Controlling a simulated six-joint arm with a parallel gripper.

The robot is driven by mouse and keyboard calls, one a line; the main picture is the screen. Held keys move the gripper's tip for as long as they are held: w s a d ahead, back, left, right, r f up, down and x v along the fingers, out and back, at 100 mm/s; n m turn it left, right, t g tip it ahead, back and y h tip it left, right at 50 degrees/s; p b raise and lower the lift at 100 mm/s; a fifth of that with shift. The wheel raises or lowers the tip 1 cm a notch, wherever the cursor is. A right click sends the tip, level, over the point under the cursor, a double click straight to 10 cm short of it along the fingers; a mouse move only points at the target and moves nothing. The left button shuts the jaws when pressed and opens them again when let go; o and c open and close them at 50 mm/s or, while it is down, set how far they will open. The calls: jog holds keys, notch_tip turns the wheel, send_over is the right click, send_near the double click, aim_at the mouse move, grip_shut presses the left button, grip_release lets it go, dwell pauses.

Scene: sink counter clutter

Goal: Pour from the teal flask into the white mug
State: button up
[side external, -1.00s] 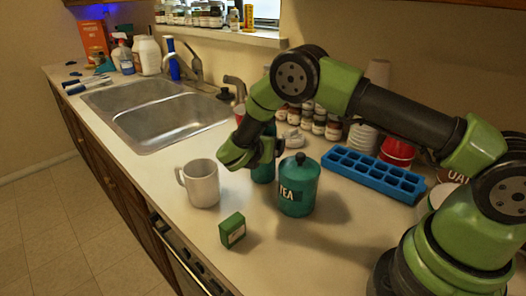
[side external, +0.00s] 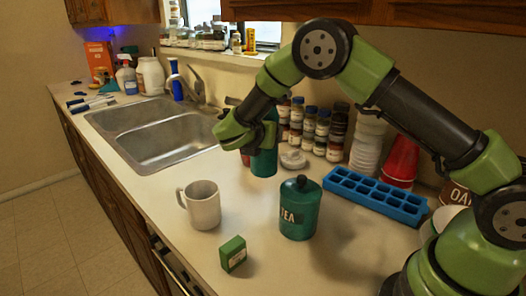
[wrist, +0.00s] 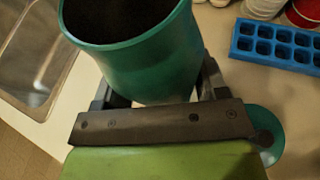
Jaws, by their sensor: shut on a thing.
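My gripper (side external: 247,136) is shut on the teal flask (side external: 264,160), with a finger on either side of it. The flask is upright and appears lifted off the counter, behind and to the right of the mug. In the wrist view the flask (wrist: 165,62) fills the upper middle, its wide mouth open and dark; I cannot tell what is inside. The white mug (side external: 204,206) stands upright on the counter, handle to the left, apart from the flask. The mug does not show in the wrist view.
A teal tea canister (side external: 300,212) stands close in front of the flask, right of the mug. A small green box (side external: 233,254) lies in front. A blue ice tray (side external: 375,196), spice jars (side external: 308,130) and red cups (side external: 401,162) line the back. The sink (side external: 165,140) is left.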

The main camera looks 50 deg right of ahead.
notch_tip(320, 180, up, 8)
jog(key=w+a+n+t+y, duration=0.2)
jog(key=a+n+t, duration=0.1)
jog(key=a, duration=0.5)
jog(key=w+a+n+t+y, duration=0.2)
jog(key=w+a, duration=0.1)
jog(key=a, duration=0.6)
jog(key=w+a+f+m+t+y, duration=0.1)
jog(key=a+f+m+t+y, duration=0.2)
jog(key=a+f+m+y, duration=0.3)
jog(key=shift+w+f+m+y, duration=0.4)
jog(key=shift+f+m+y, duration=0.9)
jog(key=shift+f+m, duration=0.5)
jog(key=shift+f, duration=0.1)
dwell(0.7)
